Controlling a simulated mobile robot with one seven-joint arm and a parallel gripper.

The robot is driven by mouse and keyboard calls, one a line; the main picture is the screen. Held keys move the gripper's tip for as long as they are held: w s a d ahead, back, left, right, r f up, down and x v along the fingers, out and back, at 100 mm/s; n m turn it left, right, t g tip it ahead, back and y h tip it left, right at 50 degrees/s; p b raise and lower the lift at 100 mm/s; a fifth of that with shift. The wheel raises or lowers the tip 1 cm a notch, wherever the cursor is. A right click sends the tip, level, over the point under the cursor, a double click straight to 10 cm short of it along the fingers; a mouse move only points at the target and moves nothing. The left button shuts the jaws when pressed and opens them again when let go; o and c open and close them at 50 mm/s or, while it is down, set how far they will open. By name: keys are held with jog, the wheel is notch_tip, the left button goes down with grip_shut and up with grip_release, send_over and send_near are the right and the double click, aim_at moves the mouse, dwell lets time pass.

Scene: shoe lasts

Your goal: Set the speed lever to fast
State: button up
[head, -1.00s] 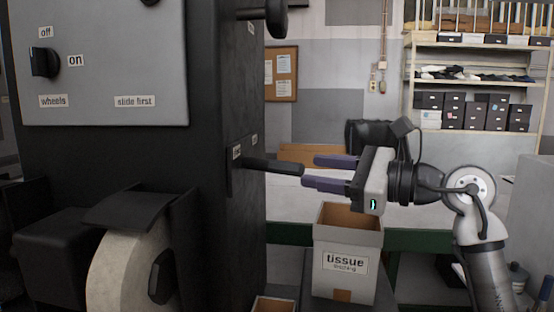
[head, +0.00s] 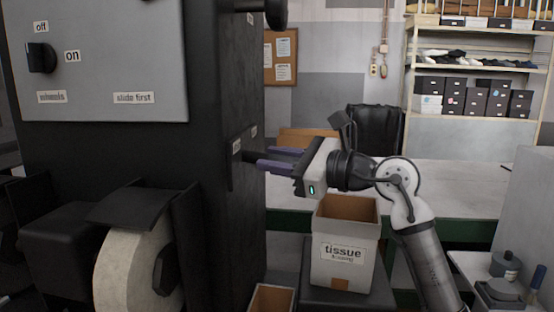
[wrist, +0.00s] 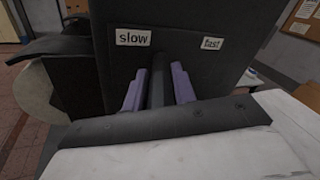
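The speed lever (head: 249,155) is a dark bar sticking out of the side of the black machine. In the wrist view the lever (wrist: 158,88) stands between the slow label (wrist: 133,38) and the fast label (wrist: 212,43), nearer slow. My gripper (head: 278,160) reaches in from the right, its two purple fingers on either side of the lever. In the wrist view my gripper (wrist: 159,88) has the lever filling most of the narrow space between the fingers; it appears shut on it. The fingers hide much of the lever in the head view.
The machine's front panel (head: 105,75) has an off/on knob (head: 41,57). A large pale roll (head: 135,265) sits below it. An open tissue box (head: 344,250) stands below my gripper. Another dark handle (head: 272,10) sticks out above. The space right of the lever is open.

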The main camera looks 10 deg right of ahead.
grip_shut()
